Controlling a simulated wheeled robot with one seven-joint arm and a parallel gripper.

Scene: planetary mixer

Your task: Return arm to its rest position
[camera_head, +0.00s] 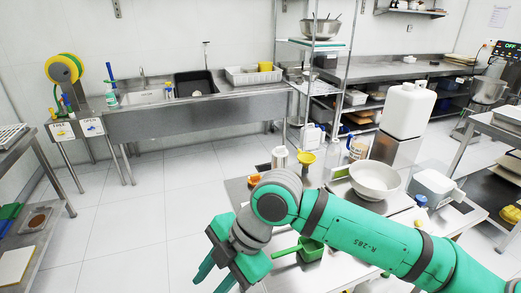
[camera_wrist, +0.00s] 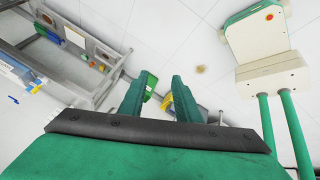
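My green arm (camera_head: 365,235) reaches from the lower right across the steel work table, bent at the elbow joint. My gripper (camera_head: 211,279) hangs at the lower middle, pointing down and left over the floor, beyond the table's left side. In the wrist view my gripper (camera_wrist: 160,92) shows two green fingers apart with nothing between them. Floor and shelving show beyond them. The fingertips are partly cut off by the lower edge in the head view.
A green scoop (camera_head: 311,250), a white bowl (camera_head: 374,182) and a yellow funnel (camera_head: 306,158) are on the table close to my arm. A shelf rack (camera_head: 40,225) stands at left. Open floor (camera_head: 135,225) lies between the rack and table.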

